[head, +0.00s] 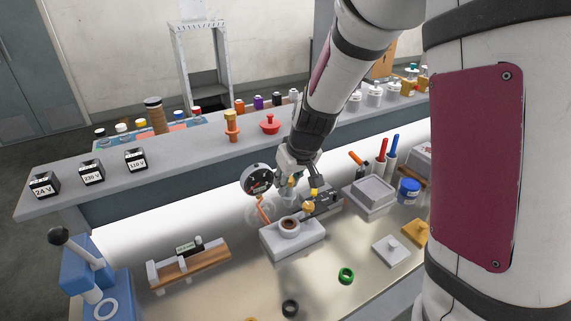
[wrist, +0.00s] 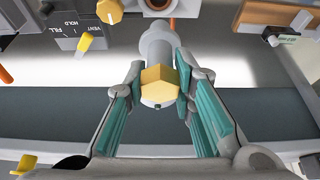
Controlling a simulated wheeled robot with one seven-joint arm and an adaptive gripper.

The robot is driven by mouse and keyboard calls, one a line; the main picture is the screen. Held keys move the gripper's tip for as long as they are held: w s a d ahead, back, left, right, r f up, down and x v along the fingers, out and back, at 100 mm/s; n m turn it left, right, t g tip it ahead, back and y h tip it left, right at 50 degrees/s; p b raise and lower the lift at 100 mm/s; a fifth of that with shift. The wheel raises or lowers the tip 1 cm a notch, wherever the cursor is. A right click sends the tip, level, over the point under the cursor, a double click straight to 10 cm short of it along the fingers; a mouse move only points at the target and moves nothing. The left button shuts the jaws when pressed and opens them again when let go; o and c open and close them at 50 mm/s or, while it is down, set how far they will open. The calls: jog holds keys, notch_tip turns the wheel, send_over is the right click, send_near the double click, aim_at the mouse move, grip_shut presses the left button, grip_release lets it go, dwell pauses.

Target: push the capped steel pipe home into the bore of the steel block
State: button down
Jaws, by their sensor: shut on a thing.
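My gripper (wrist: 157,100) has its two teal-padded fingers on either side of the steel pipe (wrist: 155,45) and is shut on it. The pipe's yellow hexagonal cap (wrist: 160,82) faces the wrist camera, and its grey body runs away toward the top of the wrist view. In the head view my gripper (head: 294,182) is above the bench, behind a pale grey block (head: 305,246) with a round collar and dark opening. A collar like it (wrist: 157,5) shows beyond the pipe, cut by the wrist view's top edge. I cannot tell whether this is the steel block or whether the pipe touches it.
A grey valve panel (head: 325,203) with yellow knobs stands right of my gripper. A round gauge (head: 258,180) is close on its left. A raised shelf (head: 200,155) runs behind. A green ring (head: 346,275) and a black ring (head: 290,308) lie on the bench in front.

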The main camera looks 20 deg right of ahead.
aim_at(292, 194)
jog(key=shift+d+f, duration=0.1)
jog(key=shift+d, duration=0.1)
notch_tip(292, 194, down, 4)
jog(key=b, duration=0.3)
jog(key=shift+w, duration=0.1)
jog(key=shift+f+b, duration=0.85)
jog(key=shift+f, duration=0.05)
jog(key=shift+f+b, duration=2)
jog(key=shift+b, duration=0.25)
dwell(1.7)
jog(key=c, duration=1.3)
grip_release()
